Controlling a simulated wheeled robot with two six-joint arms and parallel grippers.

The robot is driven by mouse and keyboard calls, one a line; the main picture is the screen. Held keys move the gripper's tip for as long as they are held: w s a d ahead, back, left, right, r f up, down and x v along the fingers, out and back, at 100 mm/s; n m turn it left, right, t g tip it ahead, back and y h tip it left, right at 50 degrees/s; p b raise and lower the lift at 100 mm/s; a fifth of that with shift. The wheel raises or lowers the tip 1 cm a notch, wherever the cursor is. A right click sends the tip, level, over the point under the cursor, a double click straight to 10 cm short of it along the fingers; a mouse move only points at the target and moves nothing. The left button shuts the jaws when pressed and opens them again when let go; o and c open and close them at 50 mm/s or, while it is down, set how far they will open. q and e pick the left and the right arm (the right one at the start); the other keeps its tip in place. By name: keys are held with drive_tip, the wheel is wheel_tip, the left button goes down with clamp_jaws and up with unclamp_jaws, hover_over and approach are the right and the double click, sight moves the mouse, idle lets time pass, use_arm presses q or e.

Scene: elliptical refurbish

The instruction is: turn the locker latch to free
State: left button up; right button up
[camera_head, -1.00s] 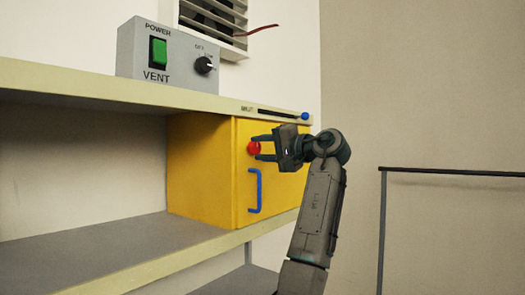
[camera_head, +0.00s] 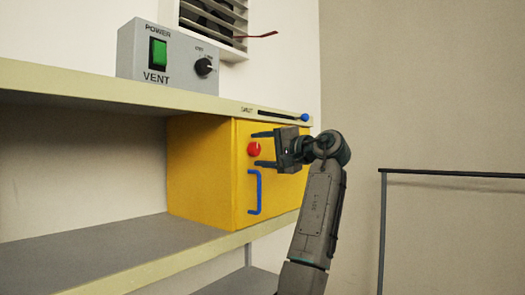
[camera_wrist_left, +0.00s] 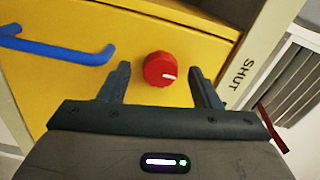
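The yellow locker (camera_head: 200,165) sits under the shelf board, its door facing right. A round red knob (camera_head: 254,149), which looks like the latch, is on the door; it also shows in the left wrist view (camera_wrist_left: 158,68) with a white mark pointing right. My left gripper (camera_head: 257,149) is open at the door. Its fingers are on either side of the knob, with a gap on each side in the wrist view. A blue handle (camera_head: 259,192) is below the knob and also shows in the wrist view (camera_wrist_left: 60,50). My right gripper is not in view.
A slot with a blue slider knob (camera_head: 304,117) at its right end runs along the shelf edge by a SHUT label (camera_wrist_left: 242,73). A grey VENT box (camera_head: 175,55) stands on top, below a wall grille (camera_head: 215,22). A dark rail (camera_head: 450,172) stands at right.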

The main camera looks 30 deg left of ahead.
use_arm(q)
drive_tip(key=shift+d, duration=0.1)
drive_tip(key=shift+d+f+b, duration=0.15)
drive_tip(key=shift+d+b, duration=0.1)
drive_tip(key=shift+b, duration=0.05)
drive_tip(key=d+b, duration=0.4)
drive_tip(key=d, duration=0.6)
drive_tip(key=shift+s, duration=0.4)
